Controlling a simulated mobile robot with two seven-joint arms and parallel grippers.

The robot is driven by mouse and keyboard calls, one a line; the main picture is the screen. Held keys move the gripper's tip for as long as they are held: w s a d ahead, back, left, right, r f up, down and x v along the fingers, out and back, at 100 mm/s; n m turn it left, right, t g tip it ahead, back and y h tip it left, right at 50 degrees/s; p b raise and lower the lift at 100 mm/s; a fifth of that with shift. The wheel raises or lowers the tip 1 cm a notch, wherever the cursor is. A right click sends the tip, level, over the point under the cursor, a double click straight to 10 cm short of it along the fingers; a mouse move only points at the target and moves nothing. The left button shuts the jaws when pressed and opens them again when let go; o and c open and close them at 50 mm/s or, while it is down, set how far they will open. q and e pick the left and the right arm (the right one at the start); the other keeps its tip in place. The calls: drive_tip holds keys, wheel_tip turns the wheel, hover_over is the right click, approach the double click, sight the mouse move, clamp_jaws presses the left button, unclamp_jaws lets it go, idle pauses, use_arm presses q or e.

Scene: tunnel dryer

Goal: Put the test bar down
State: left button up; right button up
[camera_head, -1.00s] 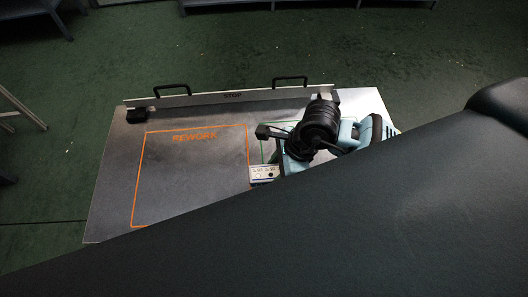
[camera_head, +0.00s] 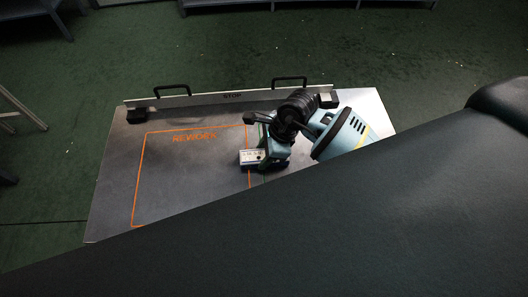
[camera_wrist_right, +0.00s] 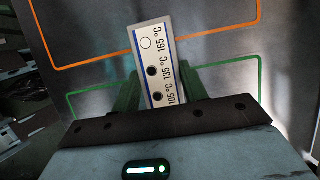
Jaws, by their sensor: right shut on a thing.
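The test bar (camera_head: 251,156) is a small pale block with a blue edge, several dots and temperature marks. It also shows in the right wrist view (camera_wrist_right: 158,62). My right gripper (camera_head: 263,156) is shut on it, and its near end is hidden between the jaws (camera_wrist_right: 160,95). In the head view the bar overlaps the right edge of the orange REWORK outline (camera_head: 190,129). A green outline (camera_wrist_right: 225,65) lies beside the orange one, under my gripper. I cannot tell how high the bar is above the table. My left gripper is out of view.
The grey metal table (camera_head: 115,190) has a raised bar marked STOP (camera_head: 205,98) with two black handles (camera_head: 172,88) along its back edge. Small dark blocks sit at both ends. The REWORK area is bare. A large dark surface (camera_head: 350,220) hides the table's front right.

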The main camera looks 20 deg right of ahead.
drive_tip(key=shift+f, duration=0.15)
drive_tip(key=o, duration=1)
drive_tip(key=shift+o, duration=0.2)
drive_tip(key=shift+d+r, duration=0.1)
drive_tip(key=shift+r, duration=0.15)
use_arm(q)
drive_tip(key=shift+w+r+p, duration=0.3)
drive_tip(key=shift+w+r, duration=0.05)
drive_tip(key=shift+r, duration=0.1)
use_arm(e)
drive_tip(key=v, duration=1.1)
drive_tip(key=shift+d+r, duration=0.2)
drive_tip(key=shift+r, duration=0.1)
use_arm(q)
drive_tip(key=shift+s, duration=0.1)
use_arm(e)
drive_tip(key=shift+s, duration=0.2)
